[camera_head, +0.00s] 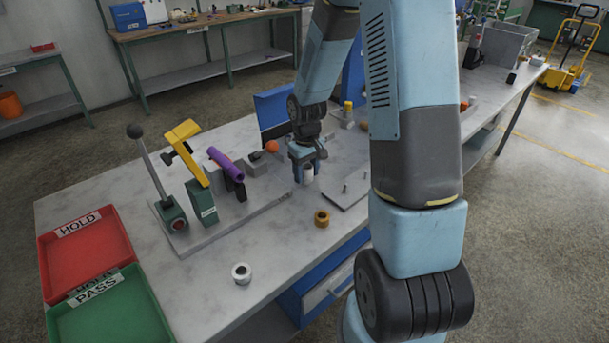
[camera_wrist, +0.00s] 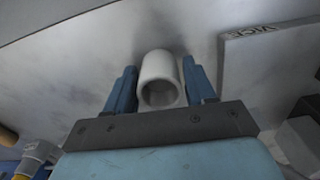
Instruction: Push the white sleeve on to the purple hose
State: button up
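The white sleeve (camera_head: 308,174) is a short tube between the tips of my gripper (camera_head: 308,166), at the middle of the bench. The purple hose (camera_head: 225,162) is left of my gripper, on a dark support, tilted, and apart from the sleeve.
A green clamp block (camera_head: 200,201) with a yellow lever (camera_head: 184,139) and a black-knobbed lever (camera_head: 152,170) stand left of the hose. A white ring (camera_head: 241,273) and an orange-brown ring (camera_head: 321,218) lie in front. Red (camera_head: 108,248) and green (camera_head: 130,318) trays are at left.

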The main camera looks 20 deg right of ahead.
jog(key=c, duration=0.8)
jog(key=shift+o, duration=0.2)
jog(key=shift+r, duration=0.15)
